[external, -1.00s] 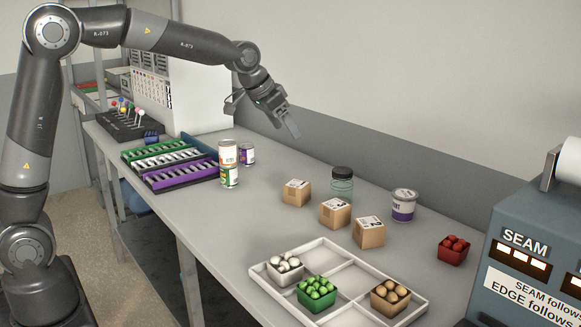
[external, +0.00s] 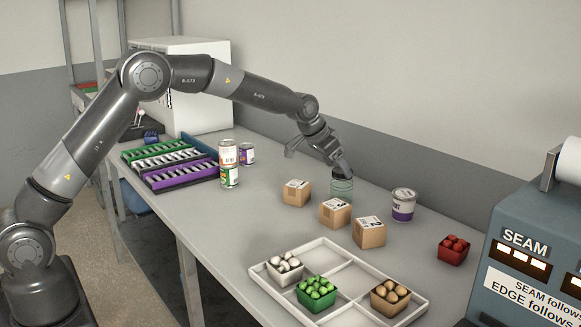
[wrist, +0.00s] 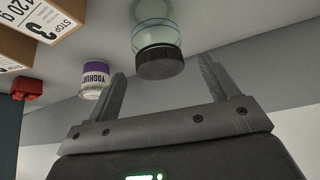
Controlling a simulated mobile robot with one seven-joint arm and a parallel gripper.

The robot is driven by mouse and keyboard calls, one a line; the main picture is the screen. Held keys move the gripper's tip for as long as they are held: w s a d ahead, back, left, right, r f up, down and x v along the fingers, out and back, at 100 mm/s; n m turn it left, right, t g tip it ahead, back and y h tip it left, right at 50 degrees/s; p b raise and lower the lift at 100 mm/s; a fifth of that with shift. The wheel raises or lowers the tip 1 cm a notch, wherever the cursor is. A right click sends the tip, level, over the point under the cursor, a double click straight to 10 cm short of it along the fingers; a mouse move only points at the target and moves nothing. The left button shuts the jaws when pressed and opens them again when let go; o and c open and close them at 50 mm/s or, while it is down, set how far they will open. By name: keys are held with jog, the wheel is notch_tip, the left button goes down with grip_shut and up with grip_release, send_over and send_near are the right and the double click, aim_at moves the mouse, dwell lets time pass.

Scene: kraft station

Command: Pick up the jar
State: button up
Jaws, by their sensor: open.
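The jar (external: 342,188) is a clear greenish glass jar standing on the table behind the small cardboard boxes. Its dark lid shows in the wrist view (wrist: 159,61), where the jar's body extends up to the picture's top edge. Nothing is held. Whether a finger touches the jar cannot be told.
Small cardboard boxes (external: 335,212) stand in front of the jar. A yoghurt tub (external: 403,205) stands to its right, near a red punnet (external: 453,251). A white divided tray (external: 345,279) lies at the front. The table left of the boxes is clear up to the stacked cans (external: 229,163).

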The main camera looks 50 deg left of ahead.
aim_at(342, 186)
jog(key=shift+w+x, duration=0.2)
jog(key=shift+x, duration=2.5)
jog(key=shift+d+r, duration=0.1)
jog(key=shift+r, duration=0.05)
jog(key=shift+c, duration=0.6)
jog(key=c, duration=1)
